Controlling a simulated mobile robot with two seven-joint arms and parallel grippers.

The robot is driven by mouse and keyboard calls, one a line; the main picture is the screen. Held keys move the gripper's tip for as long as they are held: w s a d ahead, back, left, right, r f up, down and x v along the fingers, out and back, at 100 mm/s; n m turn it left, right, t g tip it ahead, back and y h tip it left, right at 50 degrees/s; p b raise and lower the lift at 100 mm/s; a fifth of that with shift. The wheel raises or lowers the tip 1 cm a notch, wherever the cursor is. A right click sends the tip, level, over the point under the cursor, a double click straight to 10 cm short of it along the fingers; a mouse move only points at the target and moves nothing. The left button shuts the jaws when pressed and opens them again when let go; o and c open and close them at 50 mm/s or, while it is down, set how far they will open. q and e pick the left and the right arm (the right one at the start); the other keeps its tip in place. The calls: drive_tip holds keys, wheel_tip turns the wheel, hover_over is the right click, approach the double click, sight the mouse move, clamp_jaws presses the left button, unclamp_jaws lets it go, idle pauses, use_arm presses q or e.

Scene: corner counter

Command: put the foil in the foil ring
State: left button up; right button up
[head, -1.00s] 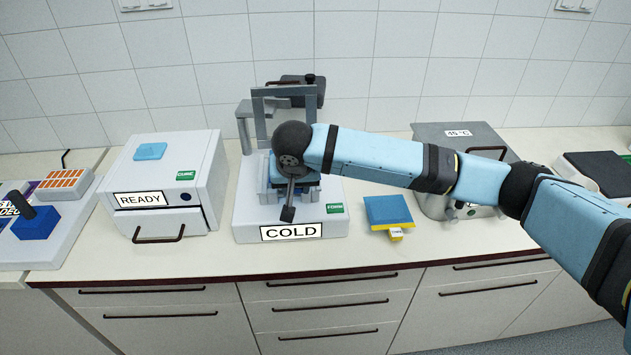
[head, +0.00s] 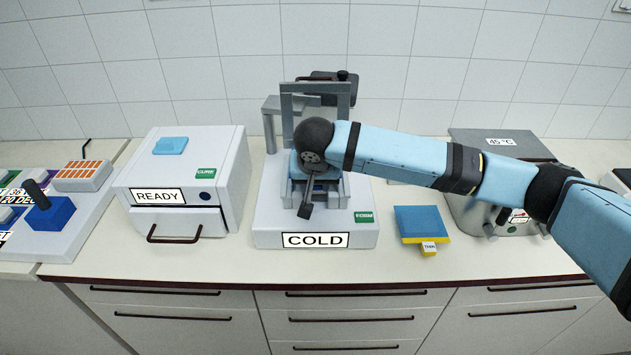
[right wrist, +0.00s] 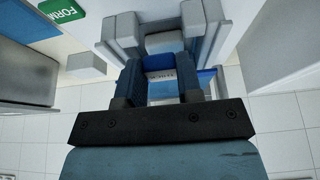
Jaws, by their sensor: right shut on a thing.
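My right gripper (right wrist: 160,95) reaches down into the COLD machine (head: 268,205) from above. In the right wrist view its fingers are shut on a blue piece with a white label (right wrist: 160,75), between the machine's light grey blocks (right wrist: 125,35). The label is too small to read, and I cannot tell for certain that this piece is the foil. In the head view my wrist hides the fingertips and most of the held piece. I cannot make out the foil ring. My left gripper is out of view.
A white box marked READY (head: 172,172) stands left of the machine. A blue square on a yellow base (head: 422,222) lies on the counter to its right, below my arm. A grey unit reading 45 °C (head: 500,148) stands farther right. Grey uprights (head: 286,115) rise behind my wrist.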

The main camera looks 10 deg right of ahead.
wheel_tip(320, 180, down, 2)
drive_tip(key=shift+f+b, duration=0.15)
drive_tip(key=shift+b, duration=0.85)
drive_tip(key=shift+f, duration=1.15)
drive_tip(key=o, duration=1)
drive_tip(key=shift+r, duration=0.1)
